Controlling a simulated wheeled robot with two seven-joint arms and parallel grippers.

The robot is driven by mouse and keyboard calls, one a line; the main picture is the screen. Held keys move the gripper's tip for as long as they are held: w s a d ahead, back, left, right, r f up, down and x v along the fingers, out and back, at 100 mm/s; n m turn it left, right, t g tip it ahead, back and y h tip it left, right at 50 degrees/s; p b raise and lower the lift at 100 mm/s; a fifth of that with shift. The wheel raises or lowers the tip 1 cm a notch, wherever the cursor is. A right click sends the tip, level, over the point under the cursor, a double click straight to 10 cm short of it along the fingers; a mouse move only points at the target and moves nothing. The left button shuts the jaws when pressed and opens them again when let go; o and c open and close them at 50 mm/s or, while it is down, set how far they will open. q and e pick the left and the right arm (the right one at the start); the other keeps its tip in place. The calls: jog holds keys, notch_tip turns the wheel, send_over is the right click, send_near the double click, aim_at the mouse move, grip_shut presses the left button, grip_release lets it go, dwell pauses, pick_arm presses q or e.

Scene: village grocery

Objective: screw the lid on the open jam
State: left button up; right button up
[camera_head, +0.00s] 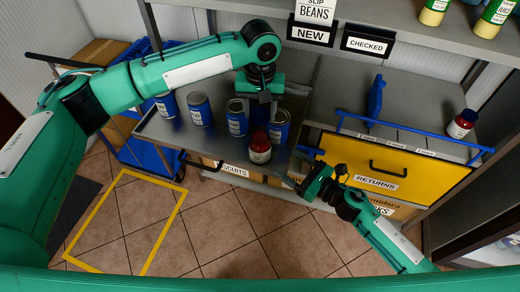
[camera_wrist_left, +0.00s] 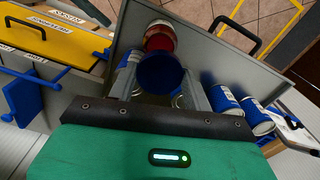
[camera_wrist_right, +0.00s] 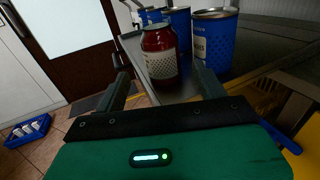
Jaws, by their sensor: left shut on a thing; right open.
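The open jam jar (camera_head: 260,152), red with a white label and no lid on it, stands upright near the front edge of the grey counter (camera_head: 215,150). It also shows in the left wrist view (camera_wrist_left: 160,36) and the right wrist view (camera_wrist_right: 159,55). My left gripper (camera_head: 262,95) is above and behind the jar, pointing down. In the left wrist view it is shut on a dark blue round lid (camera_wrist_left: 161,73), apart from the jar. My right gripper (camera_head: 303,183) is open, low at the right of the jar. The jar appears ahead between its fingers (camera_wrist_right: 161,78), not gripped.
Several blue cans (camera_head: 200,109) stand around the jar, one (camera_head: 279,130) close at its right. A second jam jar (camera_head: 462,124) with a dark lid stands on the right counter. A yellow drawer marked RETURNS (camera_head: 390,170) is beside my right arm.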

jog(key=x, duration=1.2)
jog(key=c, duration=1.1)
pick_arm(q)
send_over(260, 136)
jog(key=shift+w+f, duration=0.1)
jog(key=shift+f, duration=2.35)
pick_arm(e)
jog(key=shift+c, duration=0.2)
pick_arm(q)
jog(key=shift+f, duration=0.1)
jog(key=shift+f, duration=0.8)
jog(key=shift+f, duration=0.6)
